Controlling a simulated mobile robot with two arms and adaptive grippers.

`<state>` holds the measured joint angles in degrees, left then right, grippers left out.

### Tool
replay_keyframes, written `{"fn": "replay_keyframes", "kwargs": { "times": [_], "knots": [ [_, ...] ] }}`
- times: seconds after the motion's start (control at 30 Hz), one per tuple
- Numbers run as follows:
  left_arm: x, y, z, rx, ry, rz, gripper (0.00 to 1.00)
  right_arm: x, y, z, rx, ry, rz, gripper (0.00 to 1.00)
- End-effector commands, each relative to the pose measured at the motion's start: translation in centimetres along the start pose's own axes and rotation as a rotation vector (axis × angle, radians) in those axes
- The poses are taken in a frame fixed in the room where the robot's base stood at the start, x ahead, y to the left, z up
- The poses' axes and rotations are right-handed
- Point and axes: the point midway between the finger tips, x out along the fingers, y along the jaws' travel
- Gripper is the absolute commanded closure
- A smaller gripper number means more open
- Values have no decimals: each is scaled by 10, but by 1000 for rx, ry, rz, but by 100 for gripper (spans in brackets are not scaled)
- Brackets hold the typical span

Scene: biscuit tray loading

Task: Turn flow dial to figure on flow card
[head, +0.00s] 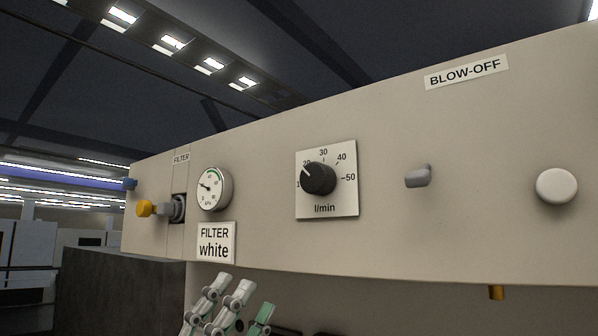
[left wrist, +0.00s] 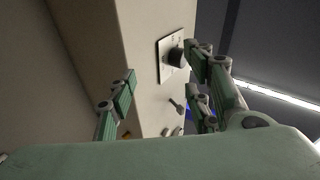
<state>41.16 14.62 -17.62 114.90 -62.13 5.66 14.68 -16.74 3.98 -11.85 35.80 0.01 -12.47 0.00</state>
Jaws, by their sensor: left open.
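The flow dial (head: 319,178) is a black knob on a white square scale plate (head: 341,203) marked l/min. Its white pointer mark faces upper left, near the partly covered 20. The dial (left wrist: 177,57) also shows in the left wrist view, beyond my fingers. My left gripper (head: 238,292), with pale green and grey fingers, is below and left of the dial at the bottom of the head view. It is open and empty, apart from the dial; its fingers spread wide in the left wrist view (left wrist: 160,82). No flow card shows. My right gripper is out of view.
The beige panel (head: 440,230) also carries a pressure gauge (head: 214,188), a "FILTER white" card (head: 214,243), a yellow-ended fitting (head: 145,208), a grey lever (head: 418,176), a white round button (head: 556,186) and a BLOW-OFF label (head: 466,72). Space before the dial looks clear.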

Motion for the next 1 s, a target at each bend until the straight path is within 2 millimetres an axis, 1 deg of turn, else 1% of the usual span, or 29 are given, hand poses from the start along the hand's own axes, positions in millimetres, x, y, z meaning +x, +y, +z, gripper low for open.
{"fn": "replay_keyframes", "kwargs": {
  "times": [0.03,0.07,0.1,0.2,0.3,0.37,0.43,0.53,0.6,0.7,0.8,0.9,1.0],
  "knots": [
    [27,-19,-30,106,142,-7,54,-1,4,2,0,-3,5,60],
    [38,-26,-47,168,220,-1,54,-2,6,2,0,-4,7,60],
    [50,-32,-68,252,320,14,54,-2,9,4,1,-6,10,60],
    [72,-38,-109,479,536,79,54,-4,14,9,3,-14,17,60],
    [88,-39,-130,719,698,184,54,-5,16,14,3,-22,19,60],
    [97,-40,-131,866,766,265,54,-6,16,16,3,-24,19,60],
    [107,-46,-124,1033,810,371,54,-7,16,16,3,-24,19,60],
    [119,-63,-103,1238,812,529,54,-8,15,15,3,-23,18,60],
    [126,-80,-87,1348,785,628,54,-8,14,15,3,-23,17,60],
    [131,-105,-67,1458,729,742,54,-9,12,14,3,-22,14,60],
    [133,-122,-55,1516,683,813,54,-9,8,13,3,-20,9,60],
    [136,-128,-49,1539,661,847,54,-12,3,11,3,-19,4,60],
    [143,-121,-46,1541,659,854,54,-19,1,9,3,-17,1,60]
  ]
}}
